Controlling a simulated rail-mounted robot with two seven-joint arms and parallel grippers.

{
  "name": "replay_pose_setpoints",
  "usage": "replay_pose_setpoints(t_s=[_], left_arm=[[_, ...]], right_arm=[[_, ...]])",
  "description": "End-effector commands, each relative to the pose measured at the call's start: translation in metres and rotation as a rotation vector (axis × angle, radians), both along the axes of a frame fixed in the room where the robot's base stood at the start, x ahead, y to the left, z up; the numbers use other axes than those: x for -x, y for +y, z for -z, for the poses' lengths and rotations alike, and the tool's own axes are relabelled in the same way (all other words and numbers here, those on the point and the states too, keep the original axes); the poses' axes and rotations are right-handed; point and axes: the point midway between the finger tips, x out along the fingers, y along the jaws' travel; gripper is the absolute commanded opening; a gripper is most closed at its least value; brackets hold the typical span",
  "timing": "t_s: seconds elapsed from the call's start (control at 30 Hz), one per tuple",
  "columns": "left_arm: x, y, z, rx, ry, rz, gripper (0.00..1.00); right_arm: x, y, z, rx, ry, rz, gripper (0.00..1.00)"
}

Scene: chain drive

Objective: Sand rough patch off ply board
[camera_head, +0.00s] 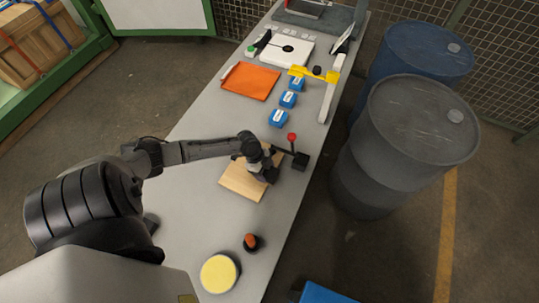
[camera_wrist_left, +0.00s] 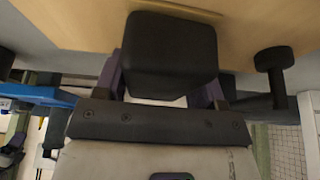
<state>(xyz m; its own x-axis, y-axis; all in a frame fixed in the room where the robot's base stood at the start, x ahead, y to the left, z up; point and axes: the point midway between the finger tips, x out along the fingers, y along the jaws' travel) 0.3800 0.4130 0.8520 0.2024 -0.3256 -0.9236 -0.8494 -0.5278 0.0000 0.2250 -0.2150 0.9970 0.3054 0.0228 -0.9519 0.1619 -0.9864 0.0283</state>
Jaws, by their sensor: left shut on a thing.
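The light ply board (camera_head: 240,184) lies on the grey bench in the head view; it also fills the top of the left wrist view (camera_wrist_left: 75,22). My left gripper (camera_head: 262,168) is over the board's upper right part. In the left wrist view its purple fingers are shut on a dark block (camera_wrist_left: 170,55), which is at the board's surface; I cannot tell whether it touches. A brown line shows on the board beyond the block. The rough patch cannot be made out; the gripper and block hide part of the board. My right gripper is not in view.
A clamp with a red knob (camera_head: 292,137) stands at the board's right edge.

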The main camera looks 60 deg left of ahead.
Motion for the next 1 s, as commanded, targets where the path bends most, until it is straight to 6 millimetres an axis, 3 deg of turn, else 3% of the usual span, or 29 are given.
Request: replay_pose_setpoints(t_s=[0.1, 0.7, 1.0], left_arm=[[0.0, 0.0, -0.026, -0.003, -0.003, 0.007, 0.42], [-0.002, -0.002, -0.078, 0.0, -0.001, 0.009, 0.42], [-0.002, -0.002, -0.081, 0.0, -0.001, 0.009, 0.42]], right_arm=[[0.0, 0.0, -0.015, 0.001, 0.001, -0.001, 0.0], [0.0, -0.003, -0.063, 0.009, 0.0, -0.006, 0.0], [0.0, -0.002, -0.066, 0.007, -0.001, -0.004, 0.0]])
